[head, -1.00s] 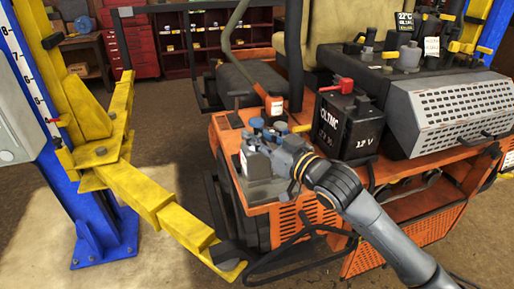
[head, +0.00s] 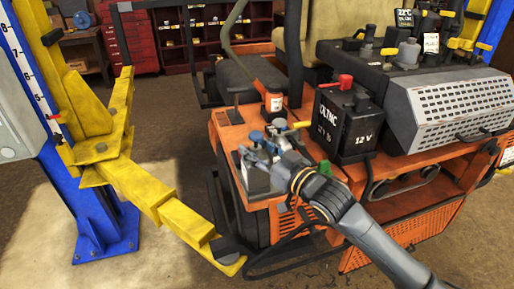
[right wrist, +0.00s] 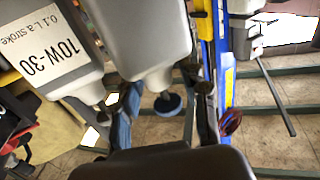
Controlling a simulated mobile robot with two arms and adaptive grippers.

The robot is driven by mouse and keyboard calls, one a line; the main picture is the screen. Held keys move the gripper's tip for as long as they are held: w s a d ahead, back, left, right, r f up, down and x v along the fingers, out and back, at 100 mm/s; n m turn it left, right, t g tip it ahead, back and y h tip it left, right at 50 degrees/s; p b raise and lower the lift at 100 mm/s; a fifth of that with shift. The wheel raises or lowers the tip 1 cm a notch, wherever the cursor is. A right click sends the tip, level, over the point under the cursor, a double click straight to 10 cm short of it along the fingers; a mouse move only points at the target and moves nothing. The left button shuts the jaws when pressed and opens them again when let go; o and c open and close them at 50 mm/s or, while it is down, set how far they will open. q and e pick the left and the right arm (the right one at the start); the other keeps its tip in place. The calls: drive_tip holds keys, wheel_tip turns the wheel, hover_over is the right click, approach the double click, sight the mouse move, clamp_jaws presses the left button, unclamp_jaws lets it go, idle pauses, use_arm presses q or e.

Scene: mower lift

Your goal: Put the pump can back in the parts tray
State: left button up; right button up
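My right gripper (head: 262,156) reaches in from the right over the parts at the front left corner of the orange mower deck. Below it stands a small can with a pale front (head: 257,180). In the right wrist view, which is upside down, a plain grey can (right wrist: 150,42) with a blue knob (right wrist: 168,103) lies between my two fingers. I cannot tell whether the fingers press on it. Beside it is a can labelled 10W-30, 0.1 L a stroke (right wrist: 55,48). The parts tray is mostly hidden by my gripper and the cans. My left gripper is out of view.
A black 12 V battery (head: 343,122) with a red cap stands right of my gripper. The yellow lift arm (head: 150,198) runs along the left, beside the blue post (head: 98,215). The floor between lift and shelves is open.

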drive_tip(key=shift+d, duration=0.1)
drive_tip(key=b+v, duration=0.3)
drive_tip(key=v, duration=0.9)
idle(0.4)
